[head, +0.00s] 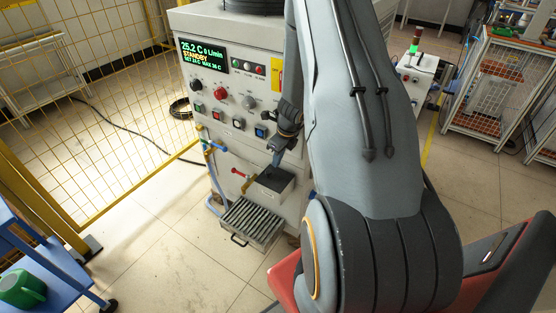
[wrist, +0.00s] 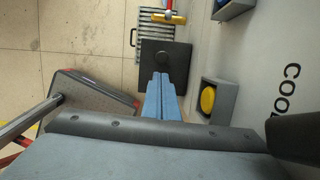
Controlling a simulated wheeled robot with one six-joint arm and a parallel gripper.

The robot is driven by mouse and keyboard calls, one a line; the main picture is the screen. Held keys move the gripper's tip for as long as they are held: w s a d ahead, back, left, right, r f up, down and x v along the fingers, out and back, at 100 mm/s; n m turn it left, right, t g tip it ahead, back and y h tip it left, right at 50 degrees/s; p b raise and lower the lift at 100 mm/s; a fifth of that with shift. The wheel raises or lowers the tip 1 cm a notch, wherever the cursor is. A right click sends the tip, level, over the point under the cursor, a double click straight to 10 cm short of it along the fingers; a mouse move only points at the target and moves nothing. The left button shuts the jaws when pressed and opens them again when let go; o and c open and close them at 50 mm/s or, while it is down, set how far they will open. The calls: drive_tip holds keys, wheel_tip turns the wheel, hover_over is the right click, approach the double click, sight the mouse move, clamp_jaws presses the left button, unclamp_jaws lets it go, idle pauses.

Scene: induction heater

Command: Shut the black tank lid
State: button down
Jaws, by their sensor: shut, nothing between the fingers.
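The black tank lid (head: 274,179) lies on top of the small grey tank (head: 272,195) at the front of the heater cabinet, and looks level or nearly so.
The cabinet's control panel (head: 222,95) rises behind my gripper. A red-handled valve (head: 240,173) is left of the lid. A grey box with a yellow button (wrist: 208,99) is close right of my fingers.

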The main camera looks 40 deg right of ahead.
idle(0.4)
drive_tip(key=v, duration=0.7)
drive_tip(key=shift+r, duration=0.4)
